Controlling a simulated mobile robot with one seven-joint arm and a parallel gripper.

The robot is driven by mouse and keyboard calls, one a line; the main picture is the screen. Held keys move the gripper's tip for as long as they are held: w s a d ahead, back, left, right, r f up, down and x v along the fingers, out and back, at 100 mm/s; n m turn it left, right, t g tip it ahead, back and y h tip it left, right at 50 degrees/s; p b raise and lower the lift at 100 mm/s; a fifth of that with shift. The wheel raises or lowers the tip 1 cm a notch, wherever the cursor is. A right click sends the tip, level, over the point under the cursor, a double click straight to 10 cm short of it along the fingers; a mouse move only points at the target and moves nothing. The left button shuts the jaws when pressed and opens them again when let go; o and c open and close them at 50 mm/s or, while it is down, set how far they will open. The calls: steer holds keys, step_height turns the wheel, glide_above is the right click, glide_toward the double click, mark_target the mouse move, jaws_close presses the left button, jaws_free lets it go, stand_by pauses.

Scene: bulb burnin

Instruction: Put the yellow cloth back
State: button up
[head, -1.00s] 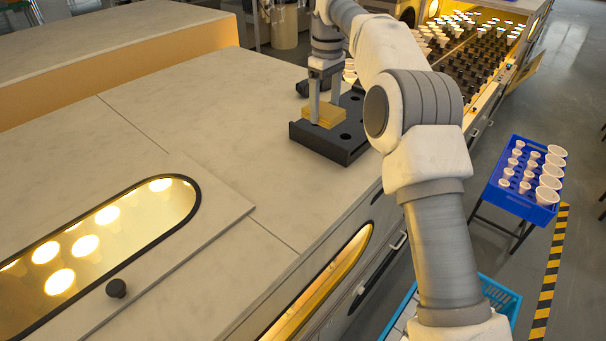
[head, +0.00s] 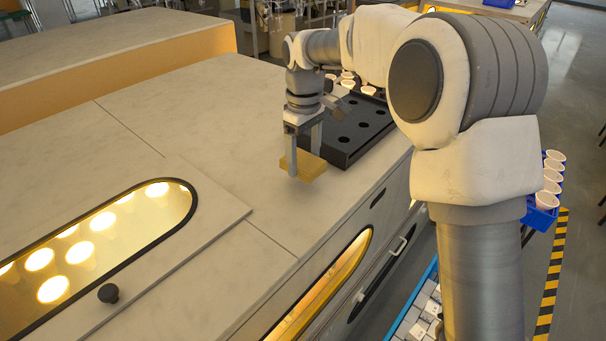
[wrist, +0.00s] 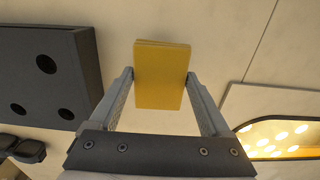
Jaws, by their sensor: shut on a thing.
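The yellow cloth (head: 310,166) is a flat, folded rectangular pad. My gripper (head: 305,160) is shut on it, with one finger at each side. In the head view the cloth is over the pale worktop, just left of the black holed block. In the wrist view the cloth (wrist: 161,75) sits level between the two fingertips (wrist: 160,80). I cannot tell for sure whether its underside touches the worktop or is a little above it.
The black block with round holes (head: 352,128) lies right of the cloth; several white cups stand at its far end. A lit oval window (head: 95,240) and black knob (head: 109,293) are at left. The worktop between is clear.

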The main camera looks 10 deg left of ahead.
mark_target(303, 187)
steer(key=shift+s+f, duration=0.35)
steer(key=shift+f+p, duration=0.35)
steer(key=shift+f, duration=1.5)
steer(key=shift+f, duration=0.1)
steer(key=shift+f, duration=0.15)
steer(key=o, duration=1.1)
steer(key=shift+o, duration=0.2)
